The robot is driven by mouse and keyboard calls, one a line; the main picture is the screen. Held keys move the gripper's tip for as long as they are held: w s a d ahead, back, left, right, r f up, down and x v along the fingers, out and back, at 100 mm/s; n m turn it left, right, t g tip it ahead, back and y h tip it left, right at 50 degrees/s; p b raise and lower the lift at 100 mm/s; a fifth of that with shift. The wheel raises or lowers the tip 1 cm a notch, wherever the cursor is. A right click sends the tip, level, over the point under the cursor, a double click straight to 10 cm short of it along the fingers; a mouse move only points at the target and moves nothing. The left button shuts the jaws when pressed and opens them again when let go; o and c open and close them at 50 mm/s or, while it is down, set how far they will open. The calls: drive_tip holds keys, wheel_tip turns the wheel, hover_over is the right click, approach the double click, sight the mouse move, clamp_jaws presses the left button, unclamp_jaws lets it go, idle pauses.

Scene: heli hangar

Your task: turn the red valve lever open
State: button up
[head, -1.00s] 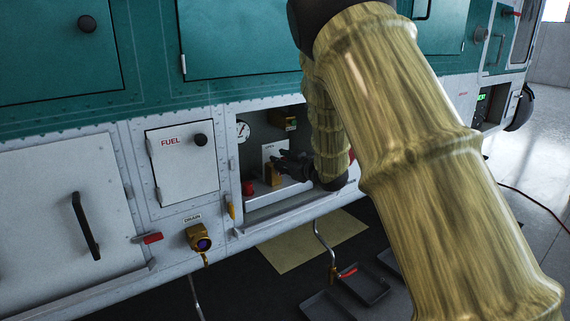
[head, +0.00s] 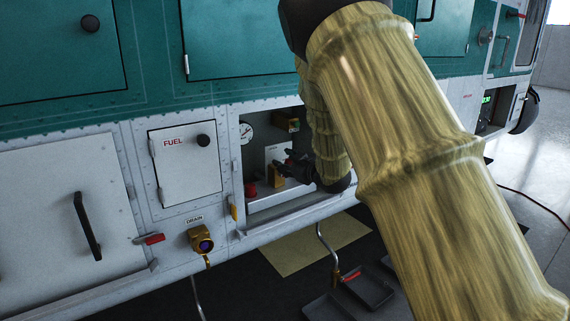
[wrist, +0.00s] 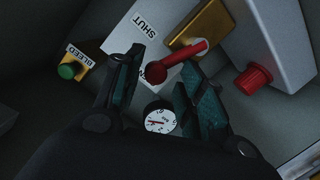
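The red valve lever (wrist: 182,62) shows in the wrist view. Its round hub (wrist: 155,73) is at the lower left and its handle slants up to the right, in front of a brass block (wrist: 198,30). A white plate marked SHUT (wrist: 140,28) lies beside it. My gripper (wrist: 160,85) is open, with one dark green-padded finger on each side of the hub in the picture. The handle's end lies just above the right finger; I cannot tell whether they touch. In the head view my gripper (head: 284,165) reaches into the open bay, and the lever is hidden there.
The bay also holds a gauge (wrist: 160,117), a red knob (wrist: 254,79) to the right and a green BLEED button (wrist: 67,71) to the left. The bay's frame (head: 290,214) borders the opening. The closed FUEL door (head: 185,170) and DRAIN valve (head: 201,240) are left of it.

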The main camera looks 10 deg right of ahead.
drive_tip(key=shift+a, duration=0.4)
drive_tip(key=shift+s, duration=0.1)
drive_tip(key=v, duration=1.1)
drive_tip(key=shift+s+d, duration=0.25)
drive_tip(key=shift+s, duration=0.05)
drive_tip(key=shift+r, duration=0.1)
